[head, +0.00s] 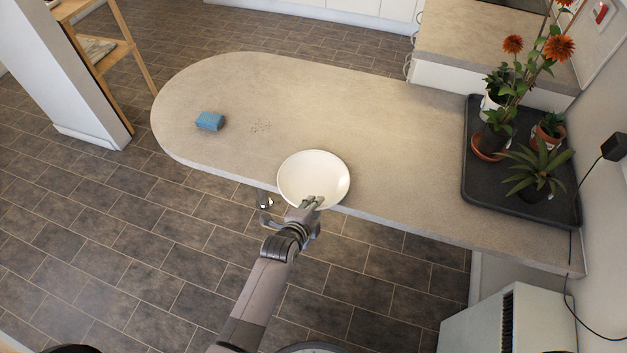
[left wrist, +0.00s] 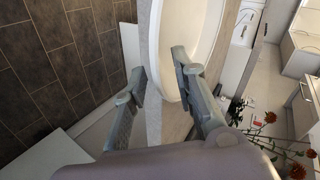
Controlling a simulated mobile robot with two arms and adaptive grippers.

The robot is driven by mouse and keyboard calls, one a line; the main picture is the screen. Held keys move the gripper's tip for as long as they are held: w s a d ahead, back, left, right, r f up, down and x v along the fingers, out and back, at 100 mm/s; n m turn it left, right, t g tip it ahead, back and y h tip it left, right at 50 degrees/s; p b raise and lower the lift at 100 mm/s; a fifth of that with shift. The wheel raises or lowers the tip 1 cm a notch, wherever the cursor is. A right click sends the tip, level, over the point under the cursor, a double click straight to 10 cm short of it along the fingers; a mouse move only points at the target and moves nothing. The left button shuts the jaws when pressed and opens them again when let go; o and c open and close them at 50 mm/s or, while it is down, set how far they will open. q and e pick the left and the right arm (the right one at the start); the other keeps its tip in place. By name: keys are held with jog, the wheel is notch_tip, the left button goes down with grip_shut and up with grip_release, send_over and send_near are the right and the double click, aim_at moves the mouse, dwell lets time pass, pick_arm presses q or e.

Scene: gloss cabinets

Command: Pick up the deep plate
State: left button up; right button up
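The deep plate (head: 313,178) is a round white bowl-like dish, upright on the beige counter at its near edge. My left gripper (head: 312,202) reaches over the plate's near rim from below. In the left wrist view the plate (left wrist: 172,35) shows as a curved white wall. The fingers of my left gripper (left wrist: 158,68) are apart there, one on the inner side of the rim and one on the outer side. I cannot tell whether either finger touches the plate. My right gripper is not in view.
The counter (head: 400,160) has a blue sponge (head: 210,121) at its left end. A black tray (head: 475,185) with several potted plants stands at the right. The counter around the plate is clear. A wooden shelf (head: 120,50) stands at the upper left.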

pick_arm(q)
grip_shut()
dwell(0.5)
jog(key=shift+w+r, duration=0.1)
jog(key=shift+r, duration=0.05)
